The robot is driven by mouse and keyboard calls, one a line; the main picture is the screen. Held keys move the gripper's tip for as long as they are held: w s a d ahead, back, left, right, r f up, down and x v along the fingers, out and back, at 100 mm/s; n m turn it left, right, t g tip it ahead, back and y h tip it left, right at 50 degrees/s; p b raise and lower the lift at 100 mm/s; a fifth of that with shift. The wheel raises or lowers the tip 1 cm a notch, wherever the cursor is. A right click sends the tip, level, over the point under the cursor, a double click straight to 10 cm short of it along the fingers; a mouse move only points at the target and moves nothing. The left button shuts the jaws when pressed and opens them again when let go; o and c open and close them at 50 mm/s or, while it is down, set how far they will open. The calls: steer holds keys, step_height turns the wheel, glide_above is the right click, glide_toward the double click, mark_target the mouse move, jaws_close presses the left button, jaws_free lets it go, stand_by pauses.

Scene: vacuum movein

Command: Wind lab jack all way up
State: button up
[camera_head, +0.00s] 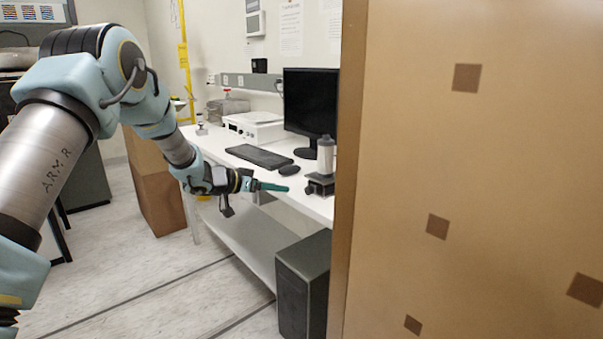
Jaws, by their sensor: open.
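A small dark stand that looks like the lab jack (319,187) sits on the white bench near its front edge, left of the large tan panel. A pale upright cylinder (325,156) stands on it. The jack's knob and its height are too small to make out. My gripper (284,187), with teal fingers, is open at the bench's front edge, just left of the jack. It points right towards the jack, and a small gap shows between them. Nothing shows between the fingers.
A tall tan panel (470,170) fills the right side and hides the bench beyond it. A monitor (309,100), keyboard (259,156), mouse (289,170) and white instrument (255,126) stand on the bench. A dark cabinet (303,285) is below.

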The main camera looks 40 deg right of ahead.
mark_target(307, 192)
steer(key=p+x, duration=0.3)
steer(key=x, duration=0.7)
steer(key=shift+d+f+p, duration=0.25)
steer(key=shift+d+p, duration=0.05)
steer(key=shift+d, duration=0.05)
jaws_close()
